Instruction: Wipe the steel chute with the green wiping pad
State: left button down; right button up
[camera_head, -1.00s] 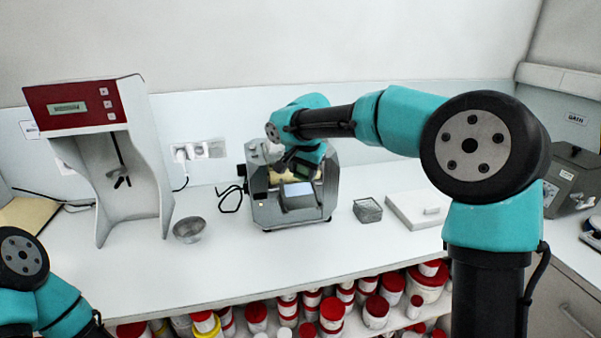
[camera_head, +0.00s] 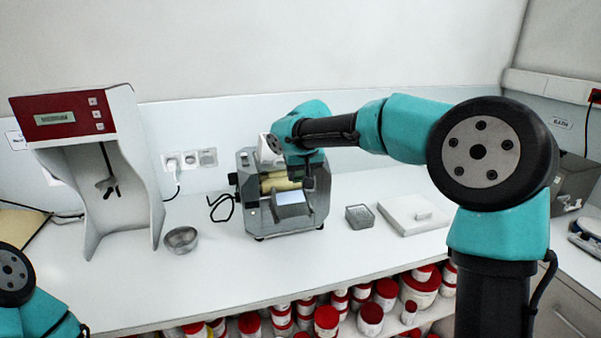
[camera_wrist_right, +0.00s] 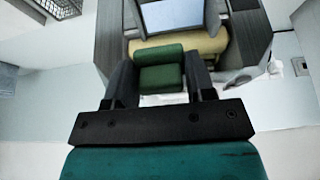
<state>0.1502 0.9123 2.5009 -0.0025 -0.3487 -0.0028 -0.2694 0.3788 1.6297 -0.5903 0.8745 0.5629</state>
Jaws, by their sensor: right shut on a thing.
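The mill (camera_head: 246,212) stands on the white bench with yellow rollers (camera_head: 278,182) and a steel chute (camera_head: 290,198) at its front. My right gripper (camera_head: 309,180) is over the mill's right side, by the rollers and chute. In the right wrist view, my right gripper (camera_wrist_right: 163,78) is shut on the green wiping pad (camera_wrist_right: 160,55). The steel chute (camera_wrist_right: 172,15) shows just beyond the pad, with a yellow roller (camera_wrist_right: 205,45) beside it. I cannot tell whether the pad touches the chute. My left gripper is out of view.
A small metal bowl (camera_head: 181,239) stands left of the mill, near a red-topped mixer (camera_head: 70,115). A mesh basket (camera_head: 360,216) and a flat white box (camera_head: 412,214) are on its right. Red-lidded jars (camera_head: 326,320) fill the shelf below. The bench front is clear.

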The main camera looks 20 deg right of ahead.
aim_at(296, 196)
jog(key=shift+x, duration=3.9)
jog(key=shift+f, duration=0.2)
jog(key=shift+s+a+f, duration=0.1)
jog(key=shift+s+f, duration=0.2)
jog(key=shift+s, duration=0.4)
jog(key=shift+s+f, duration=0.3)
jog(key=shift+s, duration=0.4)
jog(key=shift+s+f, duration=0.3)
jog(key=shift+s, duration=0.4)
jog(key=shift+w+f, duration=0.2)
jog(key=shift+f, duration=0.25)
jog(key=shift+w, duration=0.15)
jog(key=shift+w+r, duration=0.6)
jog(key=shift+w, duration=0.3)
jog(key=shift+w, duration=0.15)
jog(key=shift+w+r, duration=0.2)
jog(key=shift+w, duration=0.3)
jog(key=shift+w+r, duration=0.15)
jog(key=shift+w, duration=0.35)
